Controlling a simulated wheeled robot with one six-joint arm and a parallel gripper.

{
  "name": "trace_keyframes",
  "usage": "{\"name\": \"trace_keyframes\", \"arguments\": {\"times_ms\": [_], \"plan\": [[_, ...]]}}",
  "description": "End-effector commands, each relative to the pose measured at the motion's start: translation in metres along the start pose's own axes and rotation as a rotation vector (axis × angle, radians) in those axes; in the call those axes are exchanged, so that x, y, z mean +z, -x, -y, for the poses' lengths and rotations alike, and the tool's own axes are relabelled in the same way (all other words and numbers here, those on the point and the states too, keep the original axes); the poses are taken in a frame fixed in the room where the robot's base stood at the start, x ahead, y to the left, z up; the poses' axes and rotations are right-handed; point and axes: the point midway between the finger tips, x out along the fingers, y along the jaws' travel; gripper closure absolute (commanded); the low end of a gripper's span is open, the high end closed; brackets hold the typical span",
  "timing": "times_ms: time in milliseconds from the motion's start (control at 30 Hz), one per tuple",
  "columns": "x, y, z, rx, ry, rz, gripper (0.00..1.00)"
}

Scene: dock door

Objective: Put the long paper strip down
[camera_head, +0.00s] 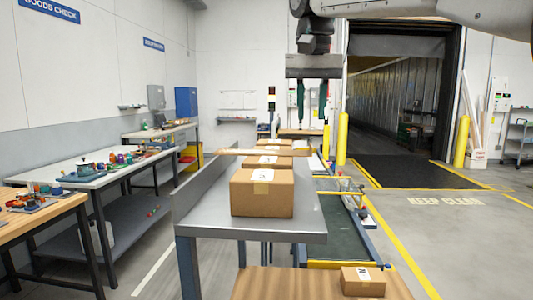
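A long, thin tan strip (265,152), which looks like the paper strip, lies level across the picture. It spans above the row of cardboard boxes on the grey metal table, and its left end reaches over the table's raised side wall. I cannot tell exactly what it rests on. My gripper (312,108) hangs at the top centre, pointing down, with its two dark fingers apart. Nothing shows between the fingers, and the strip appears below them, not touching.
A taped cardboard box (262,193) stands on the grey table (205,208), with more boxes behind it. Workbenches with tools stand left. Yellow posts (342,140) flank the dock door. The floor at right is clear.

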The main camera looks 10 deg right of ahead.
Motion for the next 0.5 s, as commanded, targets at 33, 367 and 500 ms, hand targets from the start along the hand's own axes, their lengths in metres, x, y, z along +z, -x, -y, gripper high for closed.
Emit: {"name": "trace_keyframes", "arguments": {"times_ms": [33,367,500], "plan": [[-0.004,0.000,0.002,0.001,-0.005,0.000,0.72],[-0.006,-0.034,-0.001,0.001,-0.008,0.000,0.72],[-0.009,-0.056,-0.005,0.001,-0.008,0.001,0.72]]}}
